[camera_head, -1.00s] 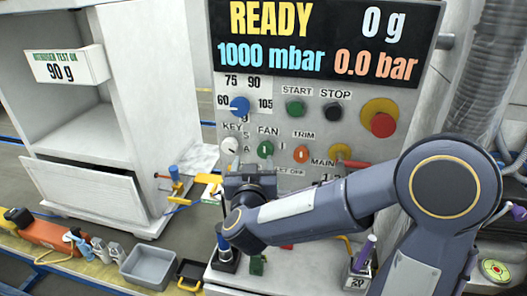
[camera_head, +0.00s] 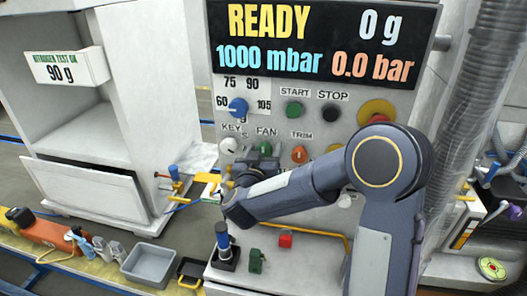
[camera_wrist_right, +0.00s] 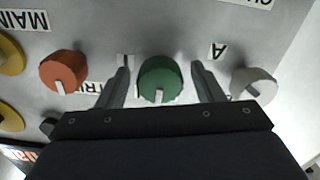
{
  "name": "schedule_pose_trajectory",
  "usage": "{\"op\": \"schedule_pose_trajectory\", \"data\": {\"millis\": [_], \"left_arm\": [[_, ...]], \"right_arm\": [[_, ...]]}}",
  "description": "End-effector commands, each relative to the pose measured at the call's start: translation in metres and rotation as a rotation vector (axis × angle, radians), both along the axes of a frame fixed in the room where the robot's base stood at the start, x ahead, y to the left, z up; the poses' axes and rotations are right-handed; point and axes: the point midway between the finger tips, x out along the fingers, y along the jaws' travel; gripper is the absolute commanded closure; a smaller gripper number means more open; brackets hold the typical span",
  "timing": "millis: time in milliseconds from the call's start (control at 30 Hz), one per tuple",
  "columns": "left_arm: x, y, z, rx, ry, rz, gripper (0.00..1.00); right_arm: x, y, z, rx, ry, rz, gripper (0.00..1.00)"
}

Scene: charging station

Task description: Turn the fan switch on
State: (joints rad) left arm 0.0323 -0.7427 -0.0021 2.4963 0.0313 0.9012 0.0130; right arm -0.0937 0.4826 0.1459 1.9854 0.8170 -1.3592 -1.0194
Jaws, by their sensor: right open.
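The fan switch is a green round knob (camera_head: 266,149) with a white mark, under the FAN label (camera_head: 267,132) on the grey panel. In the right wrist view the green knob (camera_wrist_right: 160,78) sits between my two fingers, its white mark pointing down in that picture. My right gripper (camera_wrist_right: 160,68) is open, one finger on each side of the knob, with a visible gap on both sides. In the head view my right gripper (camera_head: 256,160) is at the panel, partly covering the area just below the knob. My left gripper is not in view.
The orange TRIM knob (camera_head: 299,154) and white KEY knob (camera_head: 229,145) flank the green one closely. The blue dial (camera_head: 238,107), green START button (camera_head: 294,109) and black STOP button (camera_head: 331,111) are above. A display (camera_head: 325,40) reads READY.

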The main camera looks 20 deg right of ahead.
Motion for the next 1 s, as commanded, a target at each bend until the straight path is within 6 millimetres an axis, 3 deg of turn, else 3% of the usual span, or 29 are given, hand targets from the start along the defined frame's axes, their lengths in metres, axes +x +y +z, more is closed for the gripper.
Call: {"op": "schedule_pose_trajectory", "data": {"millis": [133,467,767,1000], "left_arm": [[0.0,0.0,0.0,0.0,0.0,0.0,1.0],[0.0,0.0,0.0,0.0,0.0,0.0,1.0],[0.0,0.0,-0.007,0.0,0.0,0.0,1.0],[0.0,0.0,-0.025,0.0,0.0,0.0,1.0]], "right_arm": [[0.0,0.0,0.0,0.0,0.0,0.0,0.4],[0.0,0.0,0.0,0.001,0.001,0.001,0.83],[0.0,0.001,-0.002,0.032,-0.024,0.001,0.83],[-0.001,0.001,-0.004,0.142,-0.109,0.001,0.83]]}}
